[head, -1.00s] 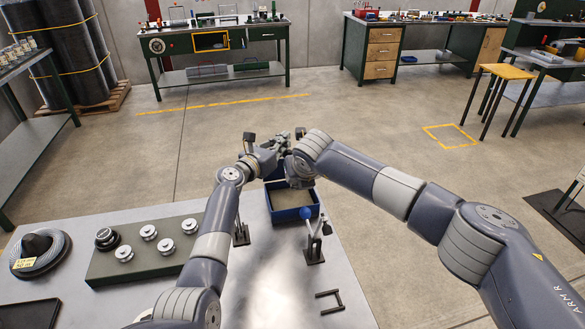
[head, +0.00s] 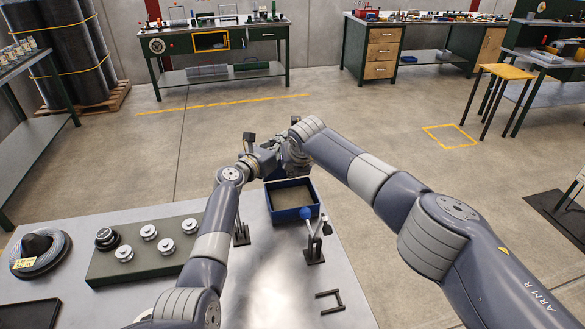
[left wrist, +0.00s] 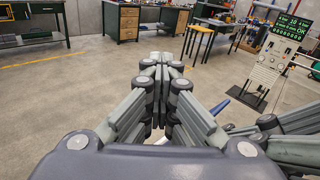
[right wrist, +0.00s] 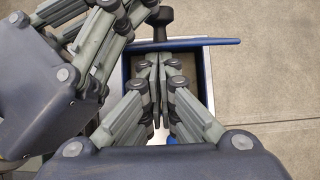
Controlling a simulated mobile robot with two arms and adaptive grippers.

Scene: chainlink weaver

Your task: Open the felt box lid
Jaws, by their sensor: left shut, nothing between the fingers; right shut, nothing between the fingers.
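The blue felt box (head: 290,214) stands at the table's far edge in the head view, and its brown inside shows from above. In the right wrist view its blue wall (right wrist: 203,70) frames the brown inside, and a blue bar, seen edge-on, runs along its far side (right wrist: 215,42). This looks like the raised lid; its face is hidden. My left gripper (head: 274,152) is shut and empty beyond the box; its fingers also show in the left wrist view (left wrist: 160,66). My right gripper (head: 294,162) is shut and empty, close beside the left one, over the box's far side (right wrist: 154,68).
A blue-knobbed lever on a black stand (head: 314,244) is just in front of the box. A green block with several metal spools (head: 148,266) and a wire coil (head: 40,252) lie on the left.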

